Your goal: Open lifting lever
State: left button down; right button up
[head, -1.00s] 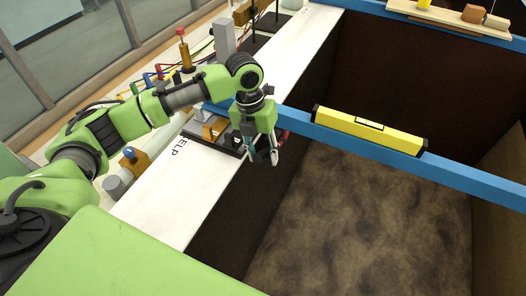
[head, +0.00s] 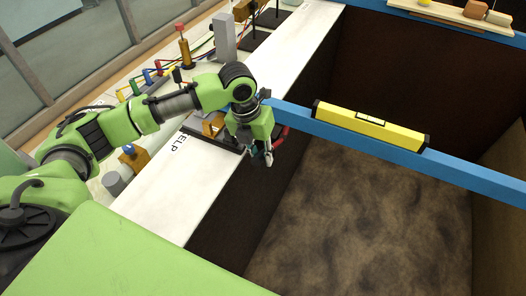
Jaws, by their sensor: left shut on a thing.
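My left gripper (head: 262,158) hangs pointing down at the inner edge of the flume's white left ledge, by the end of the blue crossbar. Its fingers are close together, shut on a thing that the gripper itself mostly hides. A curved red part (head: 281,136), which looks like the lifting lever, shows just right of the gripper body. How the fingers meet it is hard to see. A dark base plate (head: 217,143) with an orange-brown block lies on the ledge to the left of the gripper. My right gripper is not in view.
The blue crossbar (head: 465,175) spans the flume and carries a yellow spirit level (head: 368,127). Below is a deep, dark-walled channel with a mottled brown floor (head: 360,220). Cables and plugs lie beyond the white ledge (head: 190,190). A wooden board (head: 450,14) with small items sits at the back.

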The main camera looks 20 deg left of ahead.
pick_arm(q)
notch_tip(320, 180, down, 10)
jog(key=s+t+b, duration=0.2)
jog(key=t+b, duration=0.4)
jog(key=b, duration=0.2)
jog(key=shift+s+r+m, duration=0.2)
jog(key=shift+s+m, duration=0.1)
jog(key=c, duration=1.8)
grip_release()
jog(key=shift+c, duration=0.2)
jog(key=v, duration=0.7)
jog(key=shift+a+r, duration=0.2)
jog(key=shift+s, duration=0.1)
